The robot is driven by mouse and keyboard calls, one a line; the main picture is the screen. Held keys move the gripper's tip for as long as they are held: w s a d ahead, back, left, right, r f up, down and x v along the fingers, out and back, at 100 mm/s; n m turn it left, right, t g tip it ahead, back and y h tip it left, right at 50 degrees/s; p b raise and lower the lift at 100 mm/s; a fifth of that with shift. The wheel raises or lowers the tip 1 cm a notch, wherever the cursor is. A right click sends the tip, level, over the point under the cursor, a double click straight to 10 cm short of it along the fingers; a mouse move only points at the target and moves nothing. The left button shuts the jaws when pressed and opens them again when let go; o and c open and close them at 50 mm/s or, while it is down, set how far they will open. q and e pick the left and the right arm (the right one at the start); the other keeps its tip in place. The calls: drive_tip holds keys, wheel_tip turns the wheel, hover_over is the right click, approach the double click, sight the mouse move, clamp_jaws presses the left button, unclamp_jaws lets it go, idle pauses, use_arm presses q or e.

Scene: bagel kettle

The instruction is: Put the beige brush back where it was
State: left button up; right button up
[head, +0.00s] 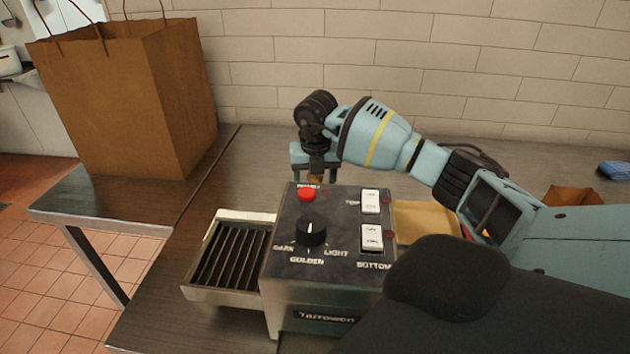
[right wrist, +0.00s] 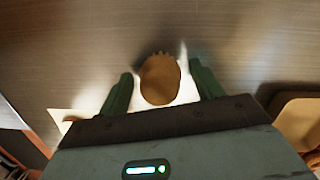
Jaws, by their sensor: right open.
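My right gripper (head: 315,172) is behind the toaster in the head view, pointing down, with its fingers apart. In the right wrist view, a tan rounded thing with a jagged edge, apparently the beige brush (right wrist: 160,82), is between the spread fingers of the right gripper (right wrist: 160,70). Gaps show on both sides of it. In the head view only a small brown part of it (head: 316,179) shows below the gripper, with the rest hidden behind the toaster. My left gripper is not in view.
The conveyor toaster (head: 325,270), with its rack (head: 232,255) on the left, stands in front of the gripper. A paper bag (head: 130,100) stands at left. A tan board (head: 425,220) is partly hidden by my arm. A blue item (head: 614,170) lies far right.

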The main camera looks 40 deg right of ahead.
sight(315, 179)
wheel_tip(315, 179, up, 12)
drive_tip(key=s+a, duration=0.1)
idle(0.4)
